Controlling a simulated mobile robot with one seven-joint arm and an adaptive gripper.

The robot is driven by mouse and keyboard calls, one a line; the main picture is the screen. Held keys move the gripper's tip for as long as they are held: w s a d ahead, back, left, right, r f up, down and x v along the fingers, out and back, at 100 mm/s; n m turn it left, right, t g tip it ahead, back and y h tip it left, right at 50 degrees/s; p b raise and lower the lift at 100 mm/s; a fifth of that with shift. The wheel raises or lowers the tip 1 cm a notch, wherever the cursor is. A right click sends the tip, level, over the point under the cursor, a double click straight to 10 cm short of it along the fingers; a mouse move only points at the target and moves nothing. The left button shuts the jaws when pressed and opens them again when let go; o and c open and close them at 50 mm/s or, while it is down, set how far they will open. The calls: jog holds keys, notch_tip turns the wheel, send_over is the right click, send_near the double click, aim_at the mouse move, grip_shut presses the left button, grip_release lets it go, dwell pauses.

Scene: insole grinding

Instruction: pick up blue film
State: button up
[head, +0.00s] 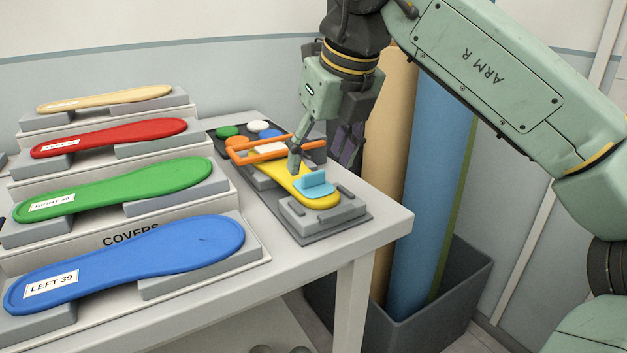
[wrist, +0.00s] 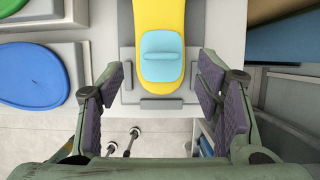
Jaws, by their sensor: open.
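The blue film (head: 315,184) is a small light-blue piece with a raised tab. It lies on the near end of the yellow insole (head: 322,201), which sits in a grey fixture (head: 330,220) on the table. In the wrist view the film (wrist: 162,68) lies at top centre on the yellow insole (wrist: 158,15), between and a little ahead of the finger lines. My gripper (head: 320,160) is open and empty above the insole. In the wrist view its purple-padded fingers (wrist: 165,95) stand wide apart, one on each side.
An orange frame (head: 270,155) crosses the insole's far part. A stepped rack with blue (head: 130,262), green (head: 120,186), red (head: 110,138) and cream covers stands left. A grey bin (head: 460,275) with tall rolls stands right of the table. Bare table (head: 385,225) lies right of the fixture.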

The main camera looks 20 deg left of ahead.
aim_at(314, 173)
jog(key=x, duration=0.4)
jog(key=shift+w+a, duration=0.1)
jog(key=c, duration=0.8)
